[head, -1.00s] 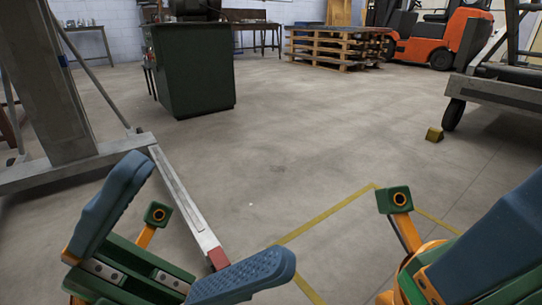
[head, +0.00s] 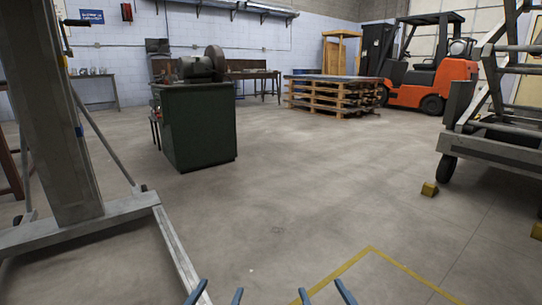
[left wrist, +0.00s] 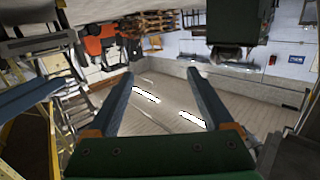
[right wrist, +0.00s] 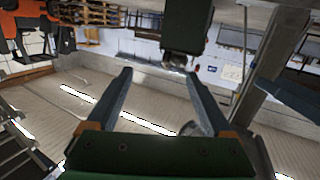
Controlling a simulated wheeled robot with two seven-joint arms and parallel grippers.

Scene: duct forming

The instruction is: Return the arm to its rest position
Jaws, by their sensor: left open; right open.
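My left gripper (head: 216,293) shows only as two blue fingertips at the bottom edge of the head view, left of centre. It is open and empty; its spread fingers (left wrist: 160,90) also show in the left wrist view. My right gripper (head: 326,292) shows as two blue fingertips at the bottom edge, right of centre. It is open and empty, and its spread fingers (right wrist: 157,95) show in the right wrist view. Both wrist views see the room upside down. Most of both arms is out of the head view.
A grey metal column on a base (head: 90,226) stands at the left. A green cabinet (head: 198,125) stands behind it. Pallets (head: 332,97), an orange forklift (head: 430,83) and a wheeled metal frame (head: 495,148) are farther off. Yellow tape (head: 345,266) marks the floor. The middle floor is clear.

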